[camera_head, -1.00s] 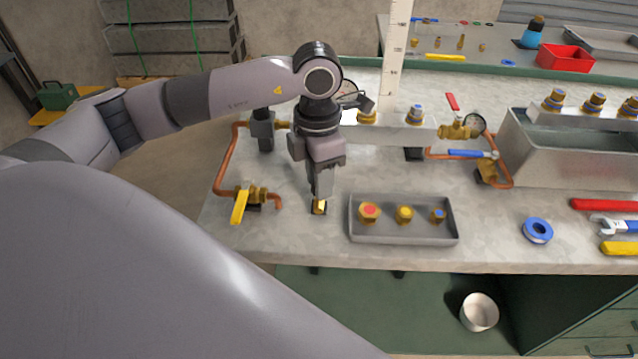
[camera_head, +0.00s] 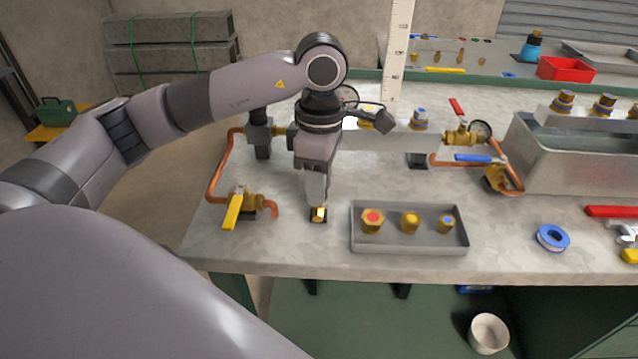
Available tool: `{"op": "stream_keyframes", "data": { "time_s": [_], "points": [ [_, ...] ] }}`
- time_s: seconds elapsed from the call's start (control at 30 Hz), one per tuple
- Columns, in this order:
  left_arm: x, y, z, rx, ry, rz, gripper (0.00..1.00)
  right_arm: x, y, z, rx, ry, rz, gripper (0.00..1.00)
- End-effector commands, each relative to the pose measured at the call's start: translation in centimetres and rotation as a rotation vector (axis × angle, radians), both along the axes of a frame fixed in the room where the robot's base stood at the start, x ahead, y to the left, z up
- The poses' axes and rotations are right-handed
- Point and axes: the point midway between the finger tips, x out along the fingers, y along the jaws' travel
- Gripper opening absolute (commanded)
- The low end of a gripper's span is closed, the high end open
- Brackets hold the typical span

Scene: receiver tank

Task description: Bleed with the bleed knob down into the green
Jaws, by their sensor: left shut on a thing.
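My left gripper (camera_head: 318,208) points straight down at the bench and is shut on a small brass-yellow knob (camera_head: 319,216) at the bench top. The fingers hide most of this knob, so its turn cannot be read. One round gauge (camera_head: 348,94) is mostly hidden behind my left arm, and its needle and any green band cannot be read. A second gauge (camera_head: 481,131) stands at the right end of the pipework, also too small to read. My right gripper is not in view.
A yellow-handled valve (camera_head: 233,211) on copper pipe is just left of the gripper. A grey tray (camera_head: 366,245) with three brass fittings is close on the right. Red-handled (camera_head: 457,107) and blue-handled (camera_head: 472,157) valves stand farther right. A blue tape roll (camera_head: 552,237) lies near the front edge.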

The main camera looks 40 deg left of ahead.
Motion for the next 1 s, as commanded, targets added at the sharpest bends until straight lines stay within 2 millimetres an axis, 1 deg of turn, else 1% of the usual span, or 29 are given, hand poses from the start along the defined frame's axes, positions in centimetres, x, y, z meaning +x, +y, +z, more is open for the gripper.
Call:
{"op": "stream_keyframes", "data": {
  "time_s": [0.47, 0.5, 0.57, 0.87, 0.97, 1.0],
  "points": [
    [0.0, -0.1, 0.0, -0.002, 0.000, -0.017, 0.01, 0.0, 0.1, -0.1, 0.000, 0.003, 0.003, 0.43],
    [0.0, -0.1, 0.0, -0.002, 0.000, -0.017, 0.37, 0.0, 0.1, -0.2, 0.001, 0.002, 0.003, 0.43],
    [0.0, -0.1, 0.0, -0.002, -0.001, -0.016, 0.57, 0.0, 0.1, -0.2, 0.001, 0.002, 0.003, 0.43],
    [0.0, 0.0, 0.1, -0.002, -0.001, -0.014, 0.57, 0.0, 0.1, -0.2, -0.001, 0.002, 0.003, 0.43],
    [0.1, -0.1, 0.9, -0.002, -0.004, -0.014, 0.57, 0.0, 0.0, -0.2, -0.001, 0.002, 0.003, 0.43],
    [0.2, 0.0, 1.4, -0.002, -0.005, -0.014, 0.57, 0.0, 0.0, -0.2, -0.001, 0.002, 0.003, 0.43]
  ]
}}
